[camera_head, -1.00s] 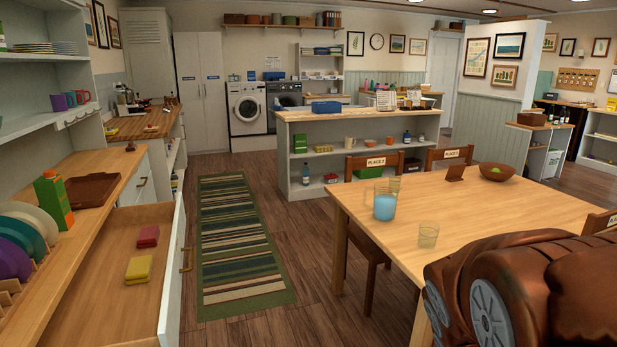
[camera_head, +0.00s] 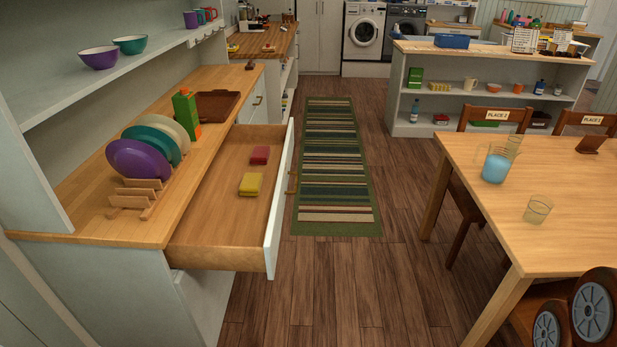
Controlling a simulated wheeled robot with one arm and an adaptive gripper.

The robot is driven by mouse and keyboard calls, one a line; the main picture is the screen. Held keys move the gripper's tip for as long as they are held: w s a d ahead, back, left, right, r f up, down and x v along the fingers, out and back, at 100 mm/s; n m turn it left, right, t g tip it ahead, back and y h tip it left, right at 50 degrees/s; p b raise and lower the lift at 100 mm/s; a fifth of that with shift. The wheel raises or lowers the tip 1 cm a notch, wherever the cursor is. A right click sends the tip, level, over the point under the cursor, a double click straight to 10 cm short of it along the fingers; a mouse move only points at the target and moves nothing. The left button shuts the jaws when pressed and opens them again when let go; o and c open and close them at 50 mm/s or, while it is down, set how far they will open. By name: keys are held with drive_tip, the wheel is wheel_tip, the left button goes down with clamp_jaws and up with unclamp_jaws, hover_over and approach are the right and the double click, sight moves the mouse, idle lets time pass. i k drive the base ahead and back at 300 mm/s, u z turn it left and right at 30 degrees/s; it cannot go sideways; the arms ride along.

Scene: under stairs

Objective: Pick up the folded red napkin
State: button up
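A small folded red napkin (camera_head: 259,155) lies in the open drawer (camera_head: 222,222) of the counter on the left. It lies flat on the drawer's bottom, towards the far end. A similar folded yellow cloth (camera_head: 250,184) lies nearer in the same drawer, apart from the red one. Nothing covers either of them. My gripper is out of the picture.
The drawer front (camera_head: 282,200) juts out over the floor. On the counter stand a plate rack (camera_head: 135,195) with plates, a green carton (camera_head: 186,115) and a brown tray (camera_head: 217,104). A striped rug (camera_head: 335,165) lies in the aisle. A wooden table (camera_head: 480,180) stands on the right.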

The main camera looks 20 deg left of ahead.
sight(260, 154)
drive_tip(key=z, duration=0.95)
drive_tip(key=i, duration=0.85)
drive_tip(key=u, duration=2.5)
